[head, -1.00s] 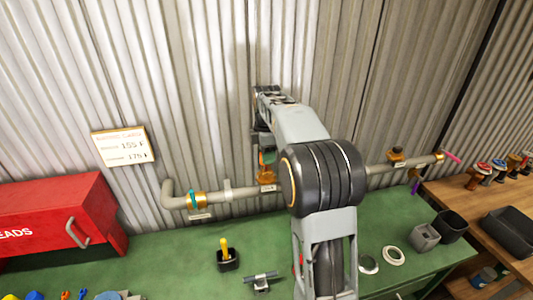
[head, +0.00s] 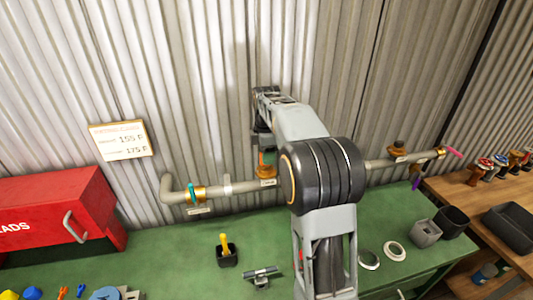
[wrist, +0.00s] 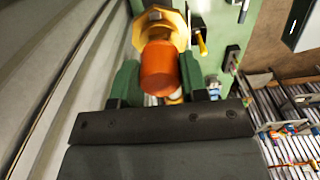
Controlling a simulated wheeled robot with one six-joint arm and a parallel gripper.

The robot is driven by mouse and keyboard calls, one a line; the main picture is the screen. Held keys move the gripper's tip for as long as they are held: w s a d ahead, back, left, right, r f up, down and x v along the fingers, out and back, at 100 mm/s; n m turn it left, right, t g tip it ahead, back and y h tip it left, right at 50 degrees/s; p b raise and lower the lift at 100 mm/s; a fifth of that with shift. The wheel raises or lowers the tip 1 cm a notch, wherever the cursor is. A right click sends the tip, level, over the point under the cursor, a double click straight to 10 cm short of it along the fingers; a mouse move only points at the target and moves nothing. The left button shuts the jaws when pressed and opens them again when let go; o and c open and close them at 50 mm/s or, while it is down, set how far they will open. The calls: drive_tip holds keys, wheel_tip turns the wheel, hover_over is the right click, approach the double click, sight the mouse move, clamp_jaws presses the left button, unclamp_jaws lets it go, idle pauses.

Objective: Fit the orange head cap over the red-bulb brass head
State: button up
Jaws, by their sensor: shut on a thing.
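My gripper (wrist: 158,85) has its green fingers shut on the orange head cap (wrist: 160,66), which hangs between the fingertips. In the head view the gripper (head: 264,148) is beside the wall pipe, and the orange cap (head: 262,158) shows just above a brass fitting (head: 267,172) on it. In the wrist view a brass hex part (wrist: 160,20) lies right beyond the cap, overlapped by it. I cannot tell whether cap and brass touch. No red bulb can be made out here; the cap and arm hide much of the spot.
The grey pipe (head: 236,192) runs along the corrugated wall. A teal-handled brass valve (head: 195,194) is left of the gripper. On the green bench (head: 165,250) stand a black holder with a yellow handle (head: 226,255), a red box (head: 55,222) and two rings.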

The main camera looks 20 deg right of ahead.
drive_tip(key=shift+f, duration=0.5)
drive_tip(key=o, duration=1)
drive_tip(key=shift+c, duration=0.2)
drive_tip(key=shift+r, duration=0.1)
wheel_tip(320, 180, up, 14)
drive_tip(key=shift+p, duration=0.3)
